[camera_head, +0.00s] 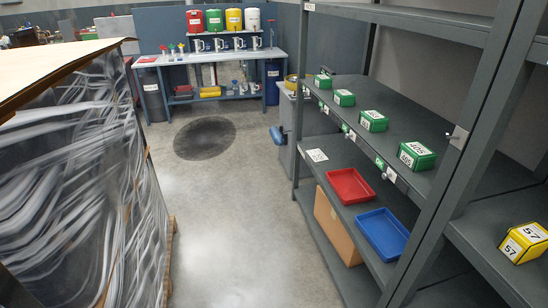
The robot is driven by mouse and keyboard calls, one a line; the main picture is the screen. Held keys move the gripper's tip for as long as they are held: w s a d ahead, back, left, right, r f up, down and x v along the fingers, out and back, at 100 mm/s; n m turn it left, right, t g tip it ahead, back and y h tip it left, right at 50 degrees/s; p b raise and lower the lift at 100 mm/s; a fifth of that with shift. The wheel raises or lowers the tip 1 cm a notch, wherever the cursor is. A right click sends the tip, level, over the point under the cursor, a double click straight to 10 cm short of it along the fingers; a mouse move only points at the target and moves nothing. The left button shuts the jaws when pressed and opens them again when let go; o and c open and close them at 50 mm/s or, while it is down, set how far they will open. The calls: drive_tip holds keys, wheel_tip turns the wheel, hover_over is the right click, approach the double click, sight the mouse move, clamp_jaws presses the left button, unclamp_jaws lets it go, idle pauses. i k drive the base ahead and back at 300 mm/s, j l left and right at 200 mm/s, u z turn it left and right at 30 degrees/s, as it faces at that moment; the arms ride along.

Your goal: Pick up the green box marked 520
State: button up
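Several green boxes with white labels stand in a row on the upper shelf of the grey rack at the right. The nearest green box (417,156) has a large label whose digits I cannot read with certainty. Behind it are a second green box (373,121), a third green box (344,98) and the farthest green box (323,81). Their numbers are too small to read, so I cannot tell which is marked 520. My gripper is not in view.
The lower rack shelf holds a red tray (349,186) and a blue tray (382,234); a cardboard box (337,226) sits below. A yellow box marked 57 (524,243) is at right. A wrapped pallet load (75,180) stands left. The floor (225,215) between is clear.

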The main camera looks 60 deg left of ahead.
sight(323, 81)
drive_tip(key=i+j+u, duration=0.1)
drive_tip(key=j+u, duration=0.35)
drive_tip(key=i+j+u, duration=0.1)
drive_tip(key=j+u, duration=0.35)
drive_tip(key=i+j+u, duration=0.2)
drive_tip(key=u, duration=0.25)
drive_tip(key=i+j+u, duration=0.1)
drive_tip(key=i+j, duration=0.6)
drive_tip(key=j, duration=0.15)
drive_tip(key=j+z, duration=0.5)
